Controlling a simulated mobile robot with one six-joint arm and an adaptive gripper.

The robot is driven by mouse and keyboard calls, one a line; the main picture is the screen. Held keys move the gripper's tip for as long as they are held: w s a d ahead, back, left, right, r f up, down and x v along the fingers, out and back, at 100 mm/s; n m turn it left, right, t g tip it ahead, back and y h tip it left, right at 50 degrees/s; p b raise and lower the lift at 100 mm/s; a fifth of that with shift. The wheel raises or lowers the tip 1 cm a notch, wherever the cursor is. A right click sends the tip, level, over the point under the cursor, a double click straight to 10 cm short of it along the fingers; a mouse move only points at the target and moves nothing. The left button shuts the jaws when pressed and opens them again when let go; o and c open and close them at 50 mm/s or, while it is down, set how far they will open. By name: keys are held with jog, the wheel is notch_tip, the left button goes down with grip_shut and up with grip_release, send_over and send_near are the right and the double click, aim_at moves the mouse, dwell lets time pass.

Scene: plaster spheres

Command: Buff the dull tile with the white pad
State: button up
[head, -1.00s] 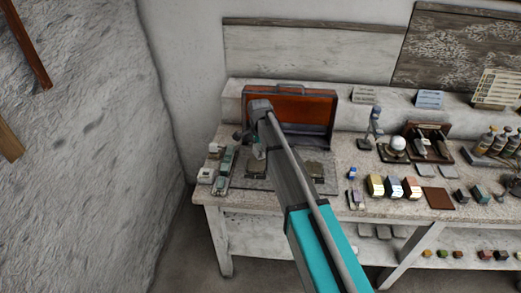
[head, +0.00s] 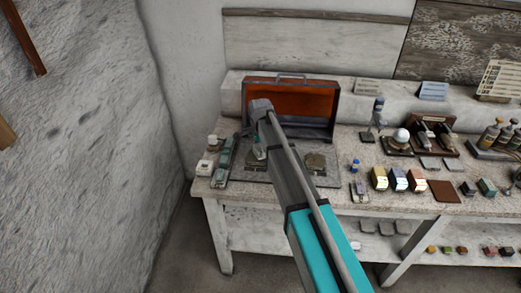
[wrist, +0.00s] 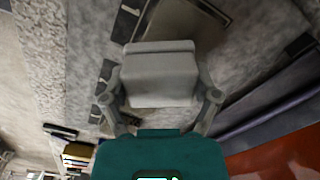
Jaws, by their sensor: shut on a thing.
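My gripper (wrist: 160,92) is shut on a pale grey-white block, the white pad (wrist: 160,68), with one finger on each side of it. A flat brownish tile (wrist: 205,22) lies beyond the pad in the wrist view and is partly hidden by it; I cannot tell whether pad and tile touch. In the head view a dark tile (head: 317,162) lies on a grey board (head: 328,181) right of my arm. My arm covers part of the board, and the pad is hard to make out there. Which tile is dull is unclear.
An open orange-red case (head: 300,100) stands behind the board. Coloured boxes (head: 398,180), a white ball on a stand (head: 401,136) and bottles (head: 490,138) stand right.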

jog(key=shift+f+b, duration=0.65)
jog(key=shift+f+b, duration=0.6)
dwell(0.7)
jog(key=shift+w+a+r, duration=0.15)
jog(key=shift+w+a, duration=0.05)
jog(key=shift+w, duration=0.2)
jog(key=shift+w+a, duration=0.1)
jog(key=shift+w+a, duration=0.15)
jog(key=shift+w, duration=0.15)
dwell(0.3)
